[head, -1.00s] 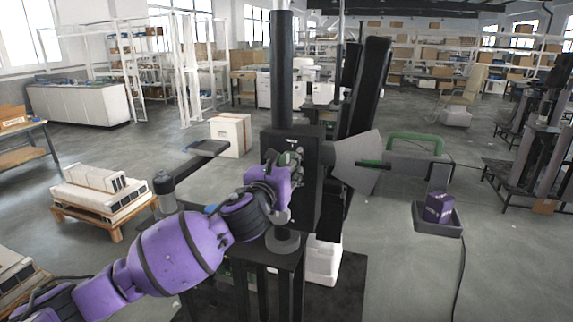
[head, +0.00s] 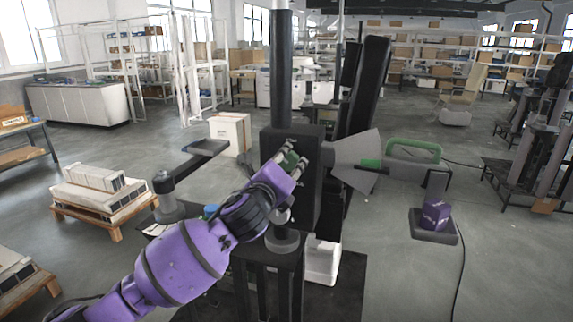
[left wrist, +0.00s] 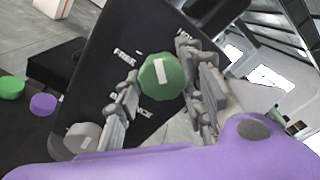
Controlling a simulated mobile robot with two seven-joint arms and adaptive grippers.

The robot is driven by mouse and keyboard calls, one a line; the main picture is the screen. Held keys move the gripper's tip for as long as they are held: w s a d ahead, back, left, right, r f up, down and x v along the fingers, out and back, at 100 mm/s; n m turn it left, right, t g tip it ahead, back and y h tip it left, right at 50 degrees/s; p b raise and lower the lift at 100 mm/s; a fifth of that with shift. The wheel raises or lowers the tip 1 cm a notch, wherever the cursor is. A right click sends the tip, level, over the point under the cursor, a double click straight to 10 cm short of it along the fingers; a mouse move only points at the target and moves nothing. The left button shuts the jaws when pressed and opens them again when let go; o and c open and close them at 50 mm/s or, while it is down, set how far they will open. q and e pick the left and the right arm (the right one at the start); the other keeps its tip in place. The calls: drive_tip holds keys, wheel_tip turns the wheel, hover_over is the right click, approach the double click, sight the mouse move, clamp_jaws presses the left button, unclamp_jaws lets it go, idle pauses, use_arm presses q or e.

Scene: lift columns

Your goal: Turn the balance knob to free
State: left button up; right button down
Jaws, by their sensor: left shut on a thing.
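The green knob (left wrist: 162,75), with a white mark on its face, is on the front of the black column box (head: 301,205). The word FREE (left wrist: 127,52) is printed up and left of the knob in the left wrist view. Another label lower down is partly hidden by a finger. My left gripper (head: 291,160) is shut on the knob, one finger on each side. The white mark runs nearly upright in the wrist picture. My right gripper is not in view.
A pallet with white boxes (head: 100,190) stands left.

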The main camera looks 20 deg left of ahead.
use_arm(q)
drive_tip(key=n, duration=0.4)
drive_tip(key=shift+f, duration=0.25)
drive_tip(key=n, duration=0.4)
drive_tip(key=shift+d+f, duration=0.1)
drive_tip(key=shift+f, duration=0.1)
drive_tip(key=o, duration=1.1)
drive_tip(key=shift+s+r, duration=0.15)
drive_tip(key=shift+r, duration=0.05)
drive_tip(key=s, duration=1.1)
drive_tip(key=shift+s+a, duration=0.2)
drive_tip(key=shift+s, duration=0.2)
drive_tip(key=shift+n, duration=0.3)
